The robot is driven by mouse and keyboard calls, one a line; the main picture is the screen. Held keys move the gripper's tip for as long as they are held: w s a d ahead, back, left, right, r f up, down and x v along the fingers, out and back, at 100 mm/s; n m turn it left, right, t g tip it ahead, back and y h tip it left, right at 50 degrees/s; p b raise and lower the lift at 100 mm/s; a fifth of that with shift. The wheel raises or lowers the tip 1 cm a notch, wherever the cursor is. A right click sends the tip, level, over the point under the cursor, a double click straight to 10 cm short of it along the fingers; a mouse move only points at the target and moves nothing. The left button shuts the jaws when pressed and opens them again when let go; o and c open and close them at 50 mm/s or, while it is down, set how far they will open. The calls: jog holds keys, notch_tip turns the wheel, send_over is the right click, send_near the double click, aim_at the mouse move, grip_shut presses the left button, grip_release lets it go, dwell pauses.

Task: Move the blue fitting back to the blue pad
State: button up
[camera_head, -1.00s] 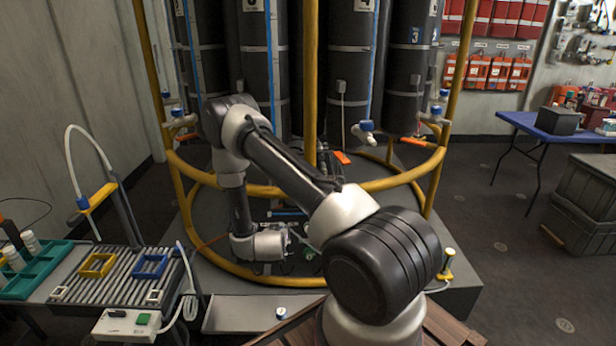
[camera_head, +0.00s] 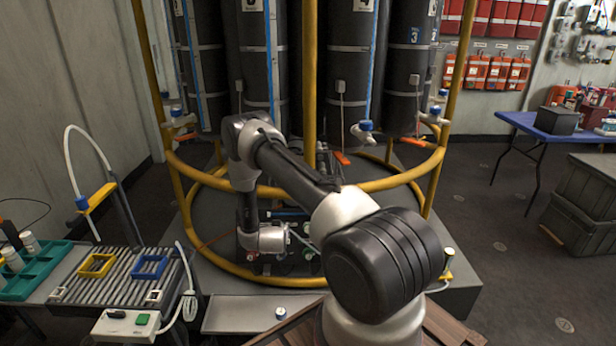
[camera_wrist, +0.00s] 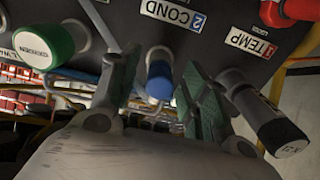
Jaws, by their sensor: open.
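In the wrist view a blue-ended fitting (camera_wrist: 159,80) with a grey neck sticks out of a dark panel by the "2 COND" label. My gripper (camera_wrist: 161,62) is open, with one finger on each side of it and gaps showing beside it. In the head view my wrist is low inside the yellow ring frame; my fingers are hard to make out there. A blue square frame, which looks like the blue pad (camera_head: 149,257), lies on the slatted tray at the left.
A green-capped fitting (camera_wrist: 45,45), a black-ended fitting (camera_wrist: 265,115) and a red one (camera_wrist: 290,10) flank the blue one. A yellow square frame (camera_head: 81,265) lies beside the blue one. Yellow rails (camera_head: 311,80) and dark cylinders (camera_head: 350,75) stand around my arm.

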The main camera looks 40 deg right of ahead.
jog(key=shift+c, duration=0.5)
dwell(0.4)
grip_shut()
jog(key=shift+s, duration=0.1)
jog(key=shift+v, duration=2.95)
